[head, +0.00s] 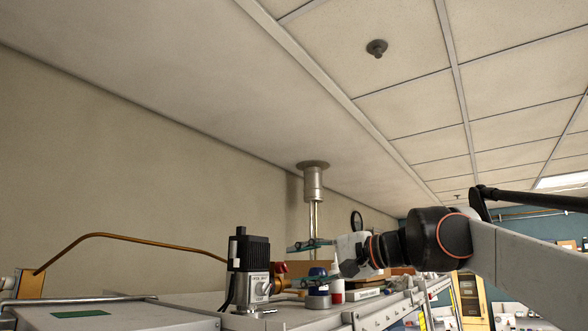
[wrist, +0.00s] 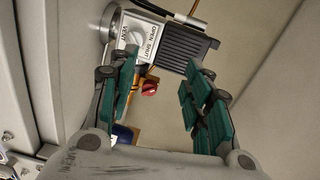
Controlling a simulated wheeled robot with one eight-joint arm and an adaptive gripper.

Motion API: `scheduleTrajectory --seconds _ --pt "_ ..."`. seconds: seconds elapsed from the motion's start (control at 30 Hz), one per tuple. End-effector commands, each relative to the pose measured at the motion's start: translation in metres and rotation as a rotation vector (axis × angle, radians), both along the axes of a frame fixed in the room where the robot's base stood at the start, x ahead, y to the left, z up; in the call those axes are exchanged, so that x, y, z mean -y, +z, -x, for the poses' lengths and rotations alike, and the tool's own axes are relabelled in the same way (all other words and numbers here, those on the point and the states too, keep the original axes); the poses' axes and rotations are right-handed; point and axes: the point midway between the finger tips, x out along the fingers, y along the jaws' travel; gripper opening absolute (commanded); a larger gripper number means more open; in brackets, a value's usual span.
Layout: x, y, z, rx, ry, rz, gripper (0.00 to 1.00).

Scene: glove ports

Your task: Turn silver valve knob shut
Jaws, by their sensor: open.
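A block-shaped valve unit with a black finned top (head: 250,252) and a silver body stands on the bench left of my gripper. A round silver knob (head: 263,288) shows on its side facing my gripper. In the wrist view the unit's black finned part (wrist: 175,45) lies ahead, beside a white plate marked VENT and OPEN SHUT (wrist: 152,40). The knob's pointer setting is too small to read. My gripper (head: 300,266) is open, its fingers toward the unit and apart from the knob. In the wrist view its teal pads (wrist: 160,85) are spread with nothing between them.
A red knob (wrist: 149,88) shows beyond the pads. A copper pipe (head: 130,237) arches at the left. A metal post (head: 312,185) hangs from the ceiling behind.

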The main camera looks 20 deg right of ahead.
Motion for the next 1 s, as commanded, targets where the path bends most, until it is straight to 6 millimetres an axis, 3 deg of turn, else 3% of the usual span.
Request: scheduleTrajectory --seconds 1.0 --pt "0.035 0.0 0.054 0.0 -0.001 0.0 0.45"
